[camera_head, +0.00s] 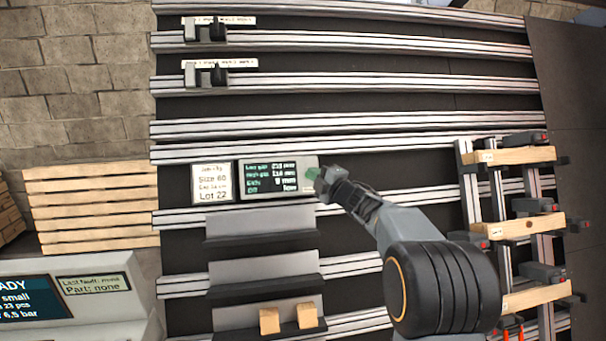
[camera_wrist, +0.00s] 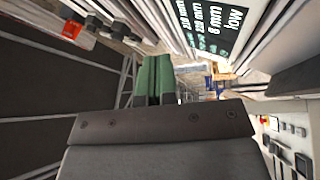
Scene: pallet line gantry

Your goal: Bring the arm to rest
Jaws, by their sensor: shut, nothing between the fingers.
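My gripper (camera_head: 313,173) is at the end of my arm, which reaches in from the lower right in the head view. It is in front of the gantry, just at the right edge of the small display panel (camera_head: 268,179) with green text. In the wrist view the two green fingers (camera_wrist: 153,82) lie side by side, closed together with nothing between them. The display also shows in the wrist view (camera_wrist: 213,25), above and to the right of the fingers. I cannot tell whether the gripper touches the panel.
Grey shelves (camera_head: 262,262) hang below the display; two small wooden blocks (camera_head: 287,318) stand on the lowest. A rack with wooden bars (camera_head: 523,228) and clamps is at the right, close to my arm. A console (camera_head: 75,295) is at lower left, below stacked planks (camera_head: 92,205).

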